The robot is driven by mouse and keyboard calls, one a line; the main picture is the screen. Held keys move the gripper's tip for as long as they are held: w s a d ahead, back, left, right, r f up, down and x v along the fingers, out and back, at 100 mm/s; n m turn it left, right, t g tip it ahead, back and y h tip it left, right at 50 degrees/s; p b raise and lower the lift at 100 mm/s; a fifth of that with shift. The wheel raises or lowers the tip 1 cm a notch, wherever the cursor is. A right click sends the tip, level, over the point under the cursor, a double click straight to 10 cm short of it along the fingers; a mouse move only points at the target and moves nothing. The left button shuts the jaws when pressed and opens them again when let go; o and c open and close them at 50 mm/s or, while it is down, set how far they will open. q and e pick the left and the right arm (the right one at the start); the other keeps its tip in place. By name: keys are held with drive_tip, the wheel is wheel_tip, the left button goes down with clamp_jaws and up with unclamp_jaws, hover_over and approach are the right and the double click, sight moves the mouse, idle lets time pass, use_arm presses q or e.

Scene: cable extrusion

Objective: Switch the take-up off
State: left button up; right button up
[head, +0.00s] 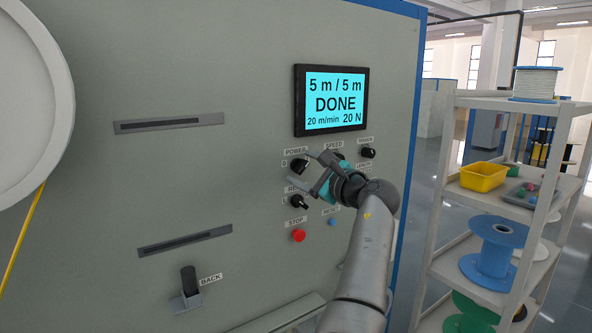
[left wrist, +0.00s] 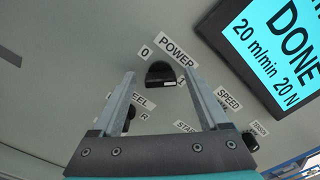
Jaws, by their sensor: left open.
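The take-up's grey panel (head: 240,90) carries a black POWER knob (head: 299,166), which also shows in the left wrist view (left wrist: 160,73). A "0" mark is at the knob's left; the mark on its other side is partly hidden by a finger. Which way the knob points is hard to tell. My left gripper (head: 303,169) is open and empty in front of the knob. In the left wrist view the knob appears between the two fingertips, with space on both sides; contact is not visible. The screen (head: 333,101) reads "5 m / 5 m DONE", 20 m/min, 20 N. My right gripper is out of view.
Below are the reel knob (head: 299,202), the red STOP button (head: 298,236) and a blue reset button (head: 332,222). Another black knob (head: 368,153) is at the right. My arm hides part of the panel. A shelf rack (head: 470,190) with spools stands at the right.

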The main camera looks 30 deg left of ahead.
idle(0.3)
use_arm(q)
clamp_jaws()
idle(0.5)
